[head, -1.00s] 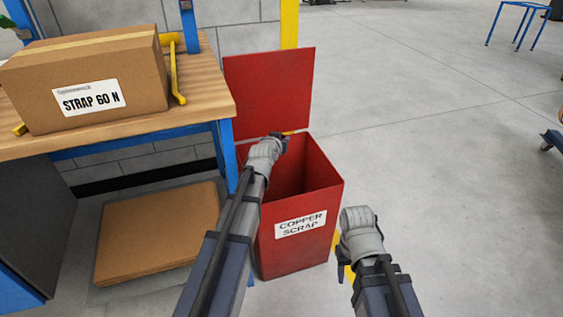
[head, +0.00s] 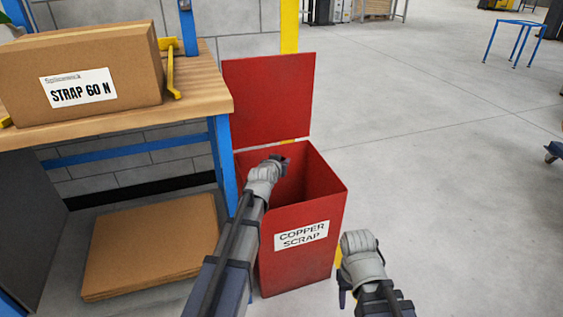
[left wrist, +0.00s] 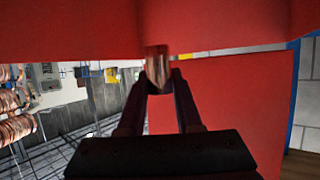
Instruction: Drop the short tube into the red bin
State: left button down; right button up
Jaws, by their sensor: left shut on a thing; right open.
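The red bin (head: 300,262) stands upright with its lid raised at the back and a "COPPER SCRAP" label on its front. My left gripper (head: 283,160) is over the bin's opening, near its back left part. In the left wrist view its fingers (left wrist: 160,84) are shut on the short copper tube (left wrist: 157,64), with red bin surfaces close around it. The tube cannot be made out in the head view. My right gripper (head: 344,291) is open, low beside the bin's right side; its fingertips show poorly.
A wooden-topped workbench (head: 205,100) with blue legs stands left of the bin. It bears a cardboard box (head: 130,85) marked "STRAP 60 N". A flat brown carton (head: 150,245) lies below. Open floor is to the right. The left wrist view shows several copper coils (left wrist: 14,128) at left.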

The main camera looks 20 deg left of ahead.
pick_arm(q)
notch_tip(320, 180, down, 2)
jog(key=shift+b, duration=0.55)
pick_arm(e)
jog(key=shift+f, duration=0.95)
pick_arm(q)
jog(key=c, duration=0.5)
grip_release()
jog(key=shift+s+r, duration=0.1)
pick_arm(e)
jog(key=shift+r, duration=0.1)
pick_arm(q)
jog(key=p+v, duration=0.3)
jog(key=v, duration=0.4)
jog(key=shift+s+r, duration=0.15)
jog(key=shift+s, duration=0.1)
pick_arm(e)
notch_tip(320, 180, up, 3)
jog(key=shift+f, duration=0.1)
pick_arm(q)
jog(key=shift+s, duration=0.1)
pick_arm(e)
jog(key=shift+s, duration=0.1)
